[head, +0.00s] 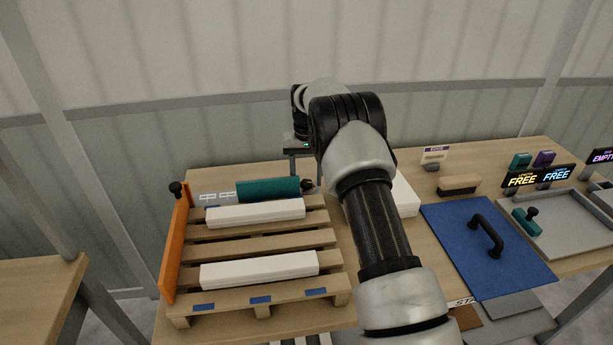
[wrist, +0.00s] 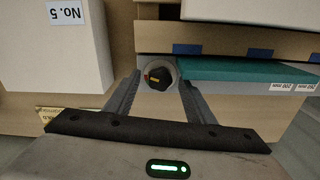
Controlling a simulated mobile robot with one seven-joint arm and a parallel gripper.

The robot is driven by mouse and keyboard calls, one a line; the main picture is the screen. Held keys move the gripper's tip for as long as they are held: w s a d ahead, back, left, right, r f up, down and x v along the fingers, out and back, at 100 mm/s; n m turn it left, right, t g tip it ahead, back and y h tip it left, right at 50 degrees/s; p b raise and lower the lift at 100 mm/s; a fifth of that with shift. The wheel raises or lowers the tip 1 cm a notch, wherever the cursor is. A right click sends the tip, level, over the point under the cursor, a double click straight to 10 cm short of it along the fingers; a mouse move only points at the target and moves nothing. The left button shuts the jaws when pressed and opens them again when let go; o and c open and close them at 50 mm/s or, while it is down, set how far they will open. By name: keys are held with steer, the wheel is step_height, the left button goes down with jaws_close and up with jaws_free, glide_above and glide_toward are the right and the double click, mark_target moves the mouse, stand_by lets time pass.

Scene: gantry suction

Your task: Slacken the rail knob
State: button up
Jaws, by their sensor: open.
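In the head view the knob (head: 307,185) shows dark at the rail's right end, and the teal rail (head: 266,189) lies along the pallet's back edge. My gripper (wrist: 158,90) is open, with one finger on each side of the knob in the wrist view. Contact cannot be told. In the head view my arm partly hides the gripper.
A pallet (head: 262,243) holds two white bars, with an orange fence (head: 175,245) at its left. A white box marked No. 5 (wrist: 75,50) stands beside the knob. A blue panel with a black handle (head: 465,265) and a grey tray (head: 560,240) lie to the right.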

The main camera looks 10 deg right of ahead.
step_height(320, 180, up, 17)
steer(key=p, duration=0.1)
steer(key=shift+r+p, duration=0.2)
steer(key=shift+p, duration=0.1)
steer(key=shift+c, duration=1.4)
steer(key=n+b, duration=0.2)
steer(key=n, duration=1.6)
glide_toward(306, 182)
step_height(306, 182, down, 8)
steer(key=shift+w+d+f, duration=0.1)
